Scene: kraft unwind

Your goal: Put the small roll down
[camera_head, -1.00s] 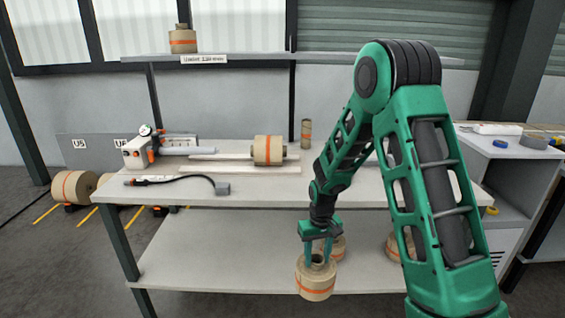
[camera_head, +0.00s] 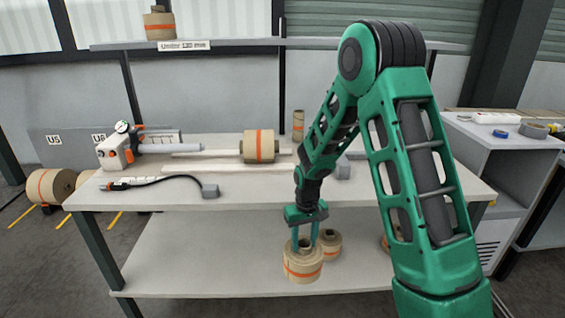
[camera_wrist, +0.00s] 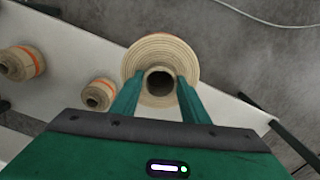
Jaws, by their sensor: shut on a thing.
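The small roll (camera_head: 303,269), a tan kraft roll with an orange band and a hollow core, hangs upright from my gripper (camera_head: 304,246). In the wrist view, the roll (camera_wrist: 160,48) shows end-on, with my gripper's green fingers (camera_wrist: 160,85) at its core. My gripper is shut on it at the core's rim. In the head view the roll is in front of the lower shelf (camera_head: 215,260), near its front edge. I cannot tell whether its base touches the shelf.
Another roll (camera_head: 331,243) stands close behind and right of the held one. A further roll (camera_head: 385,243) is partly hidden by my arm. The lower shelf is clear to the left. The bench top (camera_head: 250,198) overhangs it and carries a roll (camera_head: 259,146).

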